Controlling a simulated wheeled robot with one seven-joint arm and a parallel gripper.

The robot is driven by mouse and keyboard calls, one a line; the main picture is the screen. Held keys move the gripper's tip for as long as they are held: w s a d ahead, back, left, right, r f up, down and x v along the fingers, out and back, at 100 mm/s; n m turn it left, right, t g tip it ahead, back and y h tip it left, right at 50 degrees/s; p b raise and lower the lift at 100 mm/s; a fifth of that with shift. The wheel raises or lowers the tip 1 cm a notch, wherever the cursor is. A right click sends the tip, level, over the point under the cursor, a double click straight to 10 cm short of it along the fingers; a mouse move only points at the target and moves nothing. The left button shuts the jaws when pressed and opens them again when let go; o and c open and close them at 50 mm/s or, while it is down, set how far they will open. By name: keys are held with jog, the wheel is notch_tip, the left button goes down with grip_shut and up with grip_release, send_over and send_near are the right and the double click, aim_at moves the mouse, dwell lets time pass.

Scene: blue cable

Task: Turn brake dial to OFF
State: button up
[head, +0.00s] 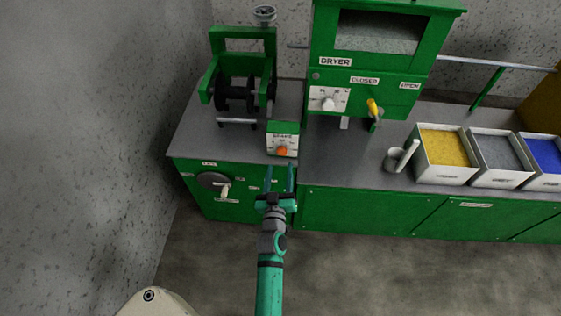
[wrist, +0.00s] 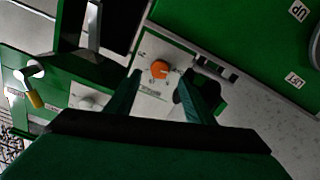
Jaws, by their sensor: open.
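The brake dial (head: 282,151) is a small orange knob on a white plate labelled BRAKE, on the front of a small green box (head: 284,128) at the counter's front edge. In the wrist view the orange dial (wrist: 159,69) shows on its white plate, ahead of and between the fingers. The markings around it are too small to read. My gripper (head: 280,172) is open and empty, just in front of and below the dial in the head view. Its two fingers also show in the wrist view (wrist: 160,95), apart from the dial as far as I can tell.
A green winder with a black spool (head: 236,94) stands behind left. The green dryer (head: 375,60) with a white knob (head: 328,103) and yellow-handled lever (head: 373,108) stands behind right. A white cup (head: 397,163) and granule bins (head: 447,172) are farther right. The floor in front is clear.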

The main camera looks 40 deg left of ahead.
jog(key=v, duration=0.4)
jog(key=shift+s, duration=0.1)
jog(key=shift+d, duration=0.1)
dwell(0.4)
jog(key=s+d+f+m+h, duration=0.1)
jog(key=s+d+m+h, duration=0.1)
jog(key=s+d, duration=0.65)
jog(key=s+d+f+m+h, duration=0.1)
jog(key=s+d+m+h, duration=0.3)
jog(key=d, duration=0.7)
jog(key=s+d+r+m+h, duration=0.1)
jog(key=s+d+r+m, duration=0.1)
jog(key=s+d+r, duration=0.2)
jog(key=s+d+r+m+h, duration=0.1)
jog(key=s+d+r, duration=0.4)
jog(key=s, duration=0.6)
jog(key=d+h, duration=0.1)
jog(key=d, duration=0.1)
jog(key=shift+s+d+m, duration=0.35)
jog(key=shift+m, duration=0.05)
jog(key=shift+c, duration=0.2)
